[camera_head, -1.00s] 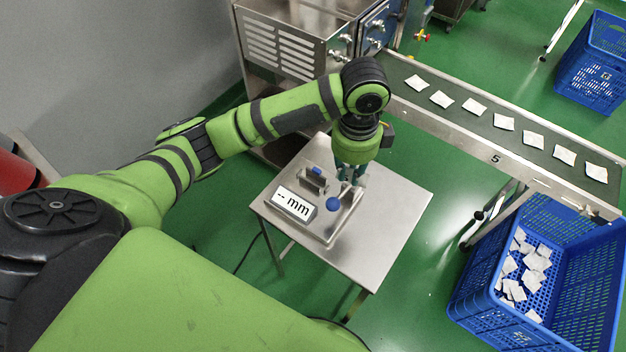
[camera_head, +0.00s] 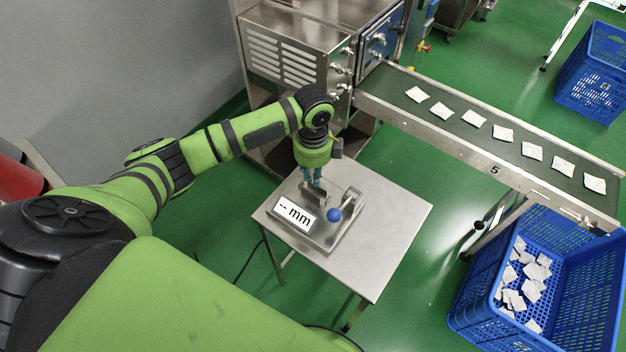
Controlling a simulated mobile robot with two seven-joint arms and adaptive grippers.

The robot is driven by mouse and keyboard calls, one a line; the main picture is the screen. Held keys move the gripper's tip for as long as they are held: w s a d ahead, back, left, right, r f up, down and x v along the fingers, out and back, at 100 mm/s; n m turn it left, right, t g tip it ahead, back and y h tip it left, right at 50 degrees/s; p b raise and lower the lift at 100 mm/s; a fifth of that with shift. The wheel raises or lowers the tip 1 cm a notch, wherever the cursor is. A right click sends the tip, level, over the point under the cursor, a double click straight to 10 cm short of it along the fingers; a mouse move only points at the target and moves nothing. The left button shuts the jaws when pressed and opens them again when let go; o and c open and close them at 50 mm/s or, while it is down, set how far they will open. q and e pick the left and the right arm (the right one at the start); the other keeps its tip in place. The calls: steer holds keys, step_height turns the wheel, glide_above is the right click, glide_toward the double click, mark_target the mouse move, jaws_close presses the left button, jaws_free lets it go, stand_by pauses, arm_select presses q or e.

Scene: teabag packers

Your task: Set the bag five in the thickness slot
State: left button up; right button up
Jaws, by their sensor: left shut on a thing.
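The thickness gauge has a silver base, a white display (camera_head: 296,213) reading "-- mm" and a blue ball knob (camera_head: 334,215). It stands on a small steel table (camera_head: 378,262). A small upright metal part (camera_head: 352,194) rises at its right back, and a grey block (camera_head: 314,196) stands behind the display. My left gripper (camera_head: 313,182) points down just over this grey block. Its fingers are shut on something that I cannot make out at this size. I cannot pick out bag five for certain. My right gripper is not in view.
Several white teabags (camera_head: 474,118) lie in a row on the conveyor (camera_head: 440,112), whose side bears a "5". A blue crate (camera_head: 583,290) with teabags stands at the lower right, another blue crate (camera_head: 590,75) at the upper right. The table's right side is clear.

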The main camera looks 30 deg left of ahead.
arm_select(q)
steer(key=shift+f, duration=1.95)
steer(key=shift+f, duration=0.15)
steer(key=o, duration=0.7)
step_height(320, 180, up, 12)
steer(key=shift+r, duration=0.2)
